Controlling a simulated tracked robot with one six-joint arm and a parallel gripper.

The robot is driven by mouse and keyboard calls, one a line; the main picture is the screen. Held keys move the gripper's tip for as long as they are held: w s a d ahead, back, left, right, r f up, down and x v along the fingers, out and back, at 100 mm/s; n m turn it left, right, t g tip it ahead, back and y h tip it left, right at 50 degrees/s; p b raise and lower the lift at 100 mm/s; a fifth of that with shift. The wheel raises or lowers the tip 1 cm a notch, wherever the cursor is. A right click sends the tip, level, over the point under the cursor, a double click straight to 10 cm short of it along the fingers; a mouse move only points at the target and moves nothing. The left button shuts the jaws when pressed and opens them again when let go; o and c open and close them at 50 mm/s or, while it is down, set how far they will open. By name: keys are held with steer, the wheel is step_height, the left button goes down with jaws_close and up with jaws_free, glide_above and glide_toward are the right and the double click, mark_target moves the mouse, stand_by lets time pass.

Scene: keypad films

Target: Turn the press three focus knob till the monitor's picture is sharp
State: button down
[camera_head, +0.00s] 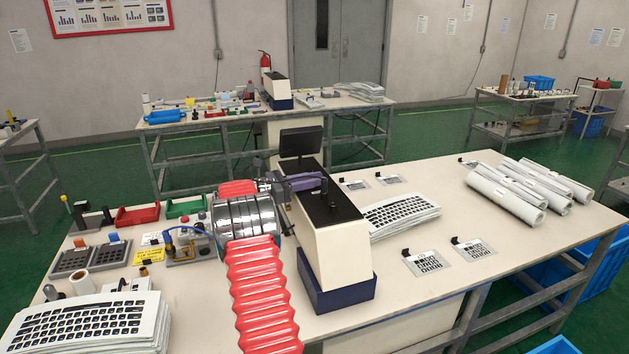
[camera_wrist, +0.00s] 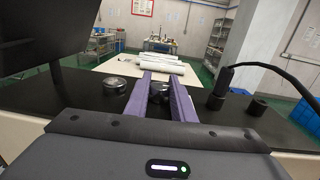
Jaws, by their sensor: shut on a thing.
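The press (camera_head: 347,250), a cream machine with a black top and a dark blue base, stands in the middle of the near table. My gripper (camera_head: 318,182) reaches over its top from the left. In the wrist view its purple fingers (camera_wrist: 159,98) are shut on a small dark knob (camera_wrist: 158,90) on the black top; the fingers hide its sides. The monitor (camera_head: 301,142) stands at the press's far end and looks plain dark; no picture shows on it. Its dark edge also fills the upper left of the wrist view (camera_wrist: 40,30).
A silver disc (camera_wrist: 116,83) lies left of the fingers. A black cylinder with a cable (camera_wrist: 220,88) stands right of them. Keyboard films (camera_head: 400,215) and rolled sheets (camera_head: 515,198) lie right of the press. A red tray (camera_head: 137,215) and small tools lie left.

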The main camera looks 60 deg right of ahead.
steer(key=c, duration=1.5)
jaws_free()
steer(key=v, duration=1.4)
steer(key=shift+d, duration=0.1)
